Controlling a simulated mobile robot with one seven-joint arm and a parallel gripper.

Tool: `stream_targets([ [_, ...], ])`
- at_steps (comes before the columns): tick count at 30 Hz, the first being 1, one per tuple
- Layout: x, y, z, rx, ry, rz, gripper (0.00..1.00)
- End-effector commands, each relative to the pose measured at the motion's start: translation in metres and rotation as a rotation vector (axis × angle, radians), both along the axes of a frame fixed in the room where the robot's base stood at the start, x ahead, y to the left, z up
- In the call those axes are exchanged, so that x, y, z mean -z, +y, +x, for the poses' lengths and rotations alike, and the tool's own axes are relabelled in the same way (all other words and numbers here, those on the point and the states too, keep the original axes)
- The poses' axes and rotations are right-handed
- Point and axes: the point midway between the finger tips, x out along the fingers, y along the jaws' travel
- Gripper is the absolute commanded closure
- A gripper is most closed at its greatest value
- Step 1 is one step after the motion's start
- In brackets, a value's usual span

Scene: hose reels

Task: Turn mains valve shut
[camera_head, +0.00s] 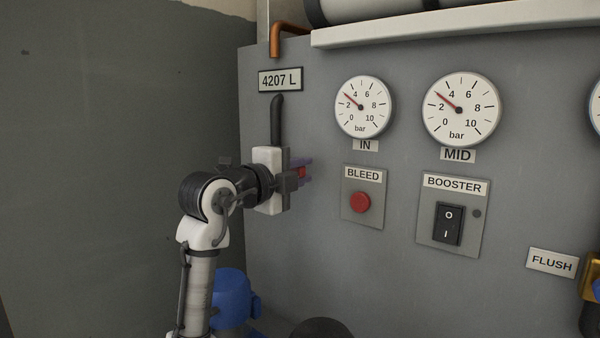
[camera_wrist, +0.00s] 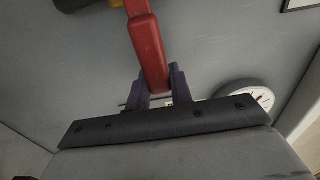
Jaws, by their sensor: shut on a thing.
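The mains valve shows as a red lever (camera_wrist: 148,45) running from the top edge down to my fingers in the wrist view. A brass-coloured part (camera_wrist: 82,4) at the top edge, beside the lever, may be the valve body. My gripper (camera_wrist: 160,86) is shut on the lever's end, one dark finger on each side. In the head view my gripper (camera_head: 301,173) is in front of the grey panel, left of the BLEED plate, with a small bit of red lever (camera_head: 300,172) between its fingers. My arm hides most of the valve there, so its angle is hard to judge.
The grey panel (camera_head: 400,260) carries the IN gauge (camera_head: 361,107), MID gauge (camera_head: 460,109), red BLEED button (camera_head: 360,202) and BOOSTER switch (camera_head: 448,224). A dark pipe (camera_head: 277,120) runs down behind my gripper. A blue object (camera_head: 231,300) stands low beside my arm.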

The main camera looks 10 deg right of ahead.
Motion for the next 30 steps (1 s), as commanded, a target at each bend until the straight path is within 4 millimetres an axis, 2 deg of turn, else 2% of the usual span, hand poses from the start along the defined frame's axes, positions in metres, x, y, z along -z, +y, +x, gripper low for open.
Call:
stream_targets([
  [13, 0.0019, -0.0002, -0.0002, 0.001, -0.006, 0.010, 1.00],
  [14, 0.0020, -0.0002, -0.0002, 0.001, -0.005, 0.011, 0.75],
  [18, 0.0017, -0.0001, -0.0001, 0.001, -0.005, 0.009, 0.56],
  [26, 0.0011, 0.0004, -0.0002, 0.000, -0.006, 0.007, 0.56],
  [30, 0.0014, 0.0068, -0.0061, -0.001, -0.007, 0.007, 0.56],
])
